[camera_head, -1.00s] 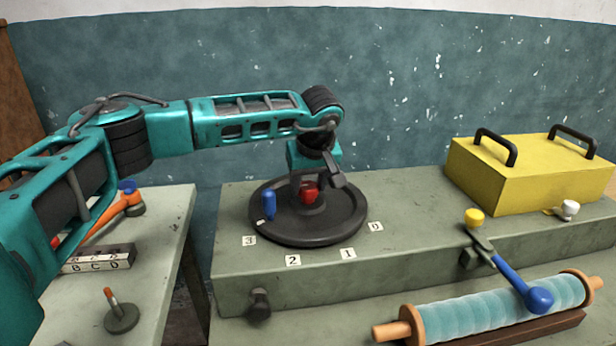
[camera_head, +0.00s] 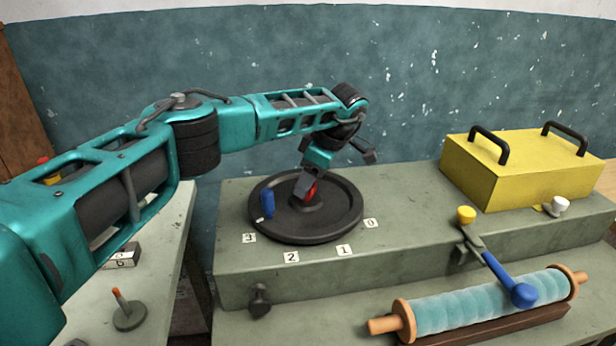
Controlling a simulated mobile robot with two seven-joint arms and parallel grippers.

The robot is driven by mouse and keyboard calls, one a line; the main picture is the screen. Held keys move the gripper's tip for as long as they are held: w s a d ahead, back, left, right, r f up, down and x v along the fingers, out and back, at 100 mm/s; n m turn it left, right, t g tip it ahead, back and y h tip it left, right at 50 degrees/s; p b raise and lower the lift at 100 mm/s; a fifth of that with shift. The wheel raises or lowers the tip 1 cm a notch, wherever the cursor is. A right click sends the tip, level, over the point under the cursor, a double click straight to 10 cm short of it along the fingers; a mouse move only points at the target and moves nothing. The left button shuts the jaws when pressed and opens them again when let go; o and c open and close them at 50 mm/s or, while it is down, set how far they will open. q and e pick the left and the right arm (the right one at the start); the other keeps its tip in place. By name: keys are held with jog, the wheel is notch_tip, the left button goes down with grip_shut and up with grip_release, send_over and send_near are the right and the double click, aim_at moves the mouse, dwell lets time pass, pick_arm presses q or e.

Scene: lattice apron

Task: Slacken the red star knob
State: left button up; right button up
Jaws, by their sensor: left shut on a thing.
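The red star knob (camera_head: 311,192) sits at the centre of a round dark dial wheel (camera_head: 302,231) on the grey-green bench. My left gripper (camera_head: 307,190) reaches down from the upper right of the knob and is shut on it, hiding much of it. A blue upright peg handle (camera_head: 267,203) stands on the left part of the wheel. Number tags 3, 2, 1 and 0 (camera_head: 371,223) lie along the wheel's front edge. My right gripper does not show.
A yellow box (camera_head: 520,170) with black handles stands at the back right. A blue-ended lever (camera_head: 505,275) and a teal roller (camera_head: 480,305) are at the front right. A dark knob (camera_head: 259,299) is on the bench front. A small peg stand (camera_head: 128,312) is on the left table.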

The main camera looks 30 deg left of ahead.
pick_arm(q)
jog(key=shift+w+n+g+b, duration=0.1)
jog(key=shift+n+g+b, duration=0.25)
jog(key=shift+n, duration=0.65)
jog(key=shift+n+g+h+b, duration=0.3)
jog(key=shift+n+g+b, duration=0.15)
jog(key=shift+n+b, duration=0.6)
jog(key=shift+n, duration=0.45)
jog(key=shift+g, duration=0.3)
jog(key=shift+n+b, duration=0.3)
jog(key=shift+b, duration=0.05)
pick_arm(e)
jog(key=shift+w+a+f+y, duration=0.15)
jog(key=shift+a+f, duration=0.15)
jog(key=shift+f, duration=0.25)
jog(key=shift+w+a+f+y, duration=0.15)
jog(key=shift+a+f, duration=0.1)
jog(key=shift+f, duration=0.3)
pick_arm(q)
jog(key=shift+a, duration=0.1)
jog(key=o, duration=1)
jog(key=shift+o, duration=0.2)
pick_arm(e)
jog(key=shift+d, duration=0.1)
